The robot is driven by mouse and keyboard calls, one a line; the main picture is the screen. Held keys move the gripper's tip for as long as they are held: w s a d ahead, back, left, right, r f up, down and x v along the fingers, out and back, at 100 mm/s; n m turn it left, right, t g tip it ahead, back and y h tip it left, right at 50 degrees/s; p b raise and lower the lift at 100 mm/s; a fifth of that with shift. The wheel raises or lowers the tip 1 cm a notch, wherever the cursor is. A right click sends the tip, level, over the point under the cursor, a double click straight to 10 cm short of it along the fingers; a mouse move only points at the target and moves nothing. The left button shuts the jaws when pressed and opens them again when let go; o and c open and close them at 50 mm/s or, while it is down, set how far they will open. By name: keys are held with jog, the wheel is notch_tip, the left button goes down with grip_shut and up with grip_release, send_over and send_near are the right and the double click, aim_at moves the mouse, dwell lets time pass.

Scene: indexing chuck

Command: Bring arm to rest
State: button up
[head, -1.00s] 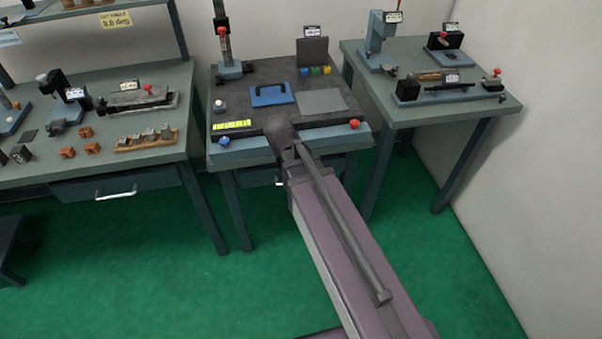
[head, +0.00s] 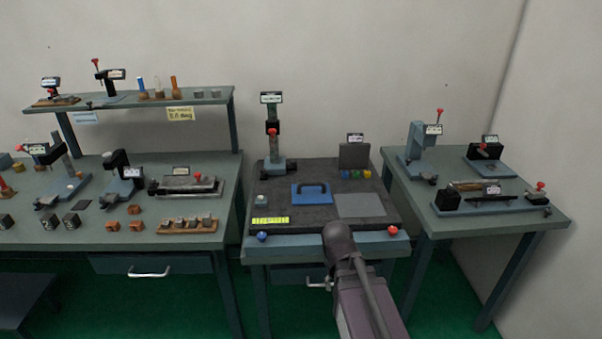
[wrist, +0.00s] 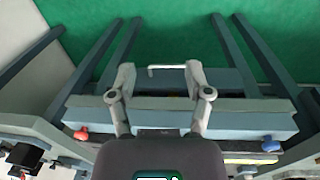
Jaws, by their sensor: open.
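My gripper (wrist: 158,80) shows in the wrist view with its two fingers apart and nothing between them. It is over the front edge of the middle bench (wrist: 240,118), and the bench's drawer handle (wrist: 166,68) shows beyond the fingertips. In the head view my arm (head: 352,285) reaches up from the bottom to the front edge of the middle bench (head: 330,245). The fingers cannot be made out there. I cannot tell from these views whether the gripper touches the bench.
The middle bench carries a blue tray with a handle (head: 312,194), a grey plate (head: 360,205) and a column device (head: 272,140). A red knob (head: 392,229) and a blue knob (head: 262,236) sit on its front. Equipped benches stand left (head: 110,215) and right (head: 480,228).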

jog(key=shift+s+d+r+n+y, duration=0.2)
jog(key=shift+s+d+y, duration=0.1)
jog(key=shift+s, duration=0.2)
jog(key=shift+s+d+r+n+y, duration=0.2)
jog(key=shift+s+y, duration=0.1)
jog(key=shift+s, duration=0.2)
